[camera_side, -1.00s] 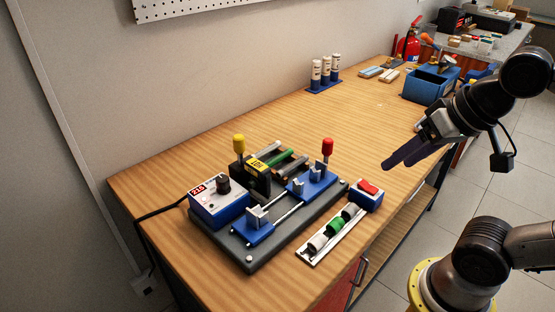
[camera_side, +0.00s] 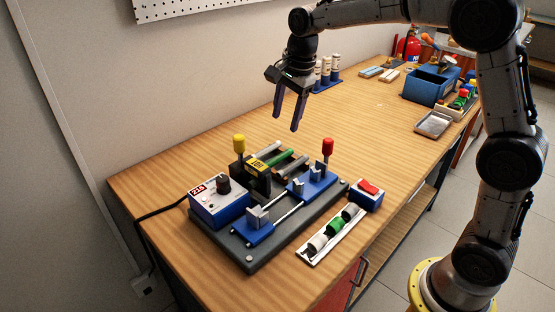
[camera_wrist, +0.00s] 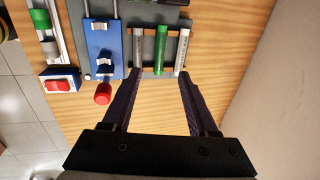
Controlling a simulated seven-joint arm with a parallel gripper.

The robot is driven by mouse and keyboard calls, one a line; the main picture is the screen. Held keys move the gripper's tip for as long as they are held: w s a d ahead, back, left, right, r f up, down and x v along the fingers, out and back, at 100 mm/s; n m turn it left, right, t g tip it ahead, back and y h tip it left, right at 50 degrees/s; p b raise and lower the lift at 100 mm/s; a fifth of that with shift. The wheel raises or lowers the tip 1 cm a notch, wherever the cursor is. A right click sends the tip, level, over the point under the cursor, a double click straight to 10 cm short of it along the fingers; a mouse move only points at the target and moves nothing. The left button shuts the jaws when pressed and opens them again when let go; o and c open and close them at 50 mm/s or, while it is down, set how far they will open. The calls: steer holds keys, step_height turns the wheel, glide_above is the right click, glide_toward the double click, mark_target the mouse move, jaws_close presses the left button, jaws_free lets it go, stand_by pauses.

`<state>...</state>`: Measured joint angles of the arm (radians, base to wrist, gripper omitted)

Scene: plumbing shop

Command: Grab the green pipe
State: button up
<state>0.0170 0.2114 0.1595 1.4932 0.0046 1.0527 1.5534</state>
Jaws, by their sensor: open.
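The green pipe (camera_side: 281,156) lies in a rack behind the blue clamp fixture, between two grey pipes. In the wrist view the green pipe (camera_wrist: 161,50) shows in the upper middle, between a grey pipe (camera_wrist: 139,48) on its left and another grey pipe (camera_wrist: 181,50) on its right. My gripper (camera_side: 285,125) is open and empty, pointing down above the table, higher than the rack. In the wrist view my gripper's fingers (camera_wrist: 162,75) are spread, with their tips just below the pipes in the picture.
A yellow-knobbed lever (camera_side: 239,144) and a red-knobbed lever (camera_side: 327,148) rise beside the rack. A black heater block (camera_side: 252,177) and a blue control box (camera_side: 219,204) stand at the left. A strip of fittings (camera_side: 319,250) lies in front.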

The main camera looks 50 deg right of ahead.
glide_above(275, 159)
steer(key=s, duration=0.2)
steer(key=s+x, duration=0.2)
steer(key=x, duration=0.6)
steer(key=shift+w+x, duration=0.15)
steer(key=shift+x, duration=1.25)
steer(key=shift+w+x, duration=0.15)
steer(key=shift+x, duration=1.3)
steer(key=shift+r, duration=0.1)
jaws_close()
